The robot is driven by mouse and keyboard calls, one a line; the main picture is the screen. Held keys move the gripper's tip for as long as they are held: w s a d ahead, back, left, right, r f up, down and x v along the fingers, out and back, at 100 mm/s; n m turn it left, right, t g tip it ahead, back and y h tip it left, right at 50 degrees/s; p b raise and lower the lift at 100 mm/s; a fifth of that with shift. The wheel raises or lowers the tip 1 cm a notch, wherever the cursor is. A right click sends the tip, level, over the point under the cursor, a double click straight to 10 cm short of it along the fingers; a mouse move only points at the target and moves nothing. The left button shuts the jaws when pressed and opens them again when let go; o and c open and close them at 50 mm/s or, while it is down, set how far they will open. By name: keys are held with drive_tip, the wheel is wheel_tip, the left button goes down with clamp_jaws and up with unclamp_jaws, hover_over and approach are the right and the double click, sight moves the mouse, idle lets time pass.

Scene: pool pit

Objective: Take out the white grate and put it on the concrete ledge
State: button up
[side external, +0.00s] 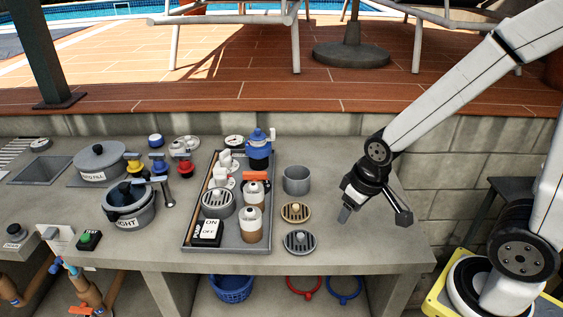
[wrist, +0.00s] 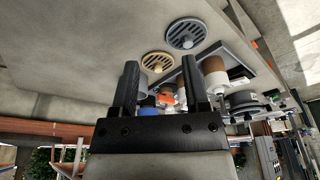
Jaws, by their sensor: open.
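A round, pale grey-white slotted grate (side external: 217,203) sits in the left part of the grey tray (side external: 187,232); it is the palest grate I see. Two other round slotted grates with knobs, a tan one (side external: 295,212) and a grey one (side external: 300,243), lie on the concrete ledge (side external: 350,248) right of the tray. The wrist view shows the tan grate (wrist: 158,62) and grey grate (wrist: 186,34) beyond my fingers. My gripper (side external: 374,214) is open and empty, above the ledge right of these grates. I cannot pick out the pale grate in the wrist view.
A grey cup (side external: 296,180) stands behind the tan grate. The tray also holds an ON/OFF box (side external: 207,231), a blue-topped bottle (side external: 259,148) and brown-and-white containers (side external: 252,224). Two pots stand left. The ledge's right end is free.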

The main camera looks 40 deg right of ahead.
drive_tip(key=shift+o, duration=0.7)
drive_tip(key=m+y, duration=0.3)
drive_tip(key=m, duration=2.2)
approach(217, 191)
drive_tip(key=f, duration=0.2)
drive_tip(key=shift+w+a+f+t, duration=0.15)
drive_tip(key=shift+a+f, duration=0.1)
drive_tip(key=shift+f, duration=0.25)
drive_tip(key=shift+w+a+f+t, duration=0.15)
drive_tip(key=shift+a+f, duration=0.15)
drive_tip(key=shift+f, duration=0.15)
drive_tip(key=shift+f, duration=0.1)
